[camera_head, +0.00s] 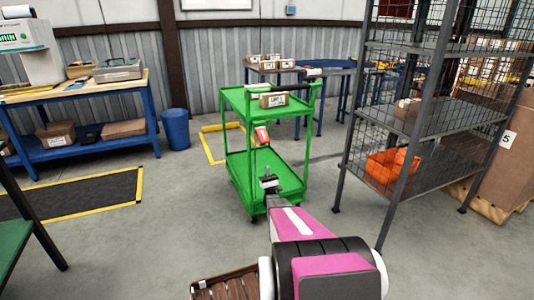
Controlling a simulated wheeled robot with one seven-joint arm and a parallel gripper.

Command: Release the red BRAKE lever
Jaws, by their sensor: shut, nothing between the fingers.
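A green two-shelf cart (238,97) stands on the floor in the middle of the picture. A small red part (262,135), likely the BRAKE lever, shows between its two shelves. It is too small for me to read any lettering or tell its exact position. My gripper (267,176) is shut and empty. In the picture it lies below the red part, in front of the cart's lower shelf, and appears apart from the red part. My pink and white arm reaches up from the bottom and hides part of the cart's lower front.
A small carton (273,100) sits on the cart's top shelf. A grey wire rack (432,122) stands close on the right. A blue workbench (68,154) and blue bin (175,129) stand left. A brown slatted wooden thing (228,287) is at the bottom.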

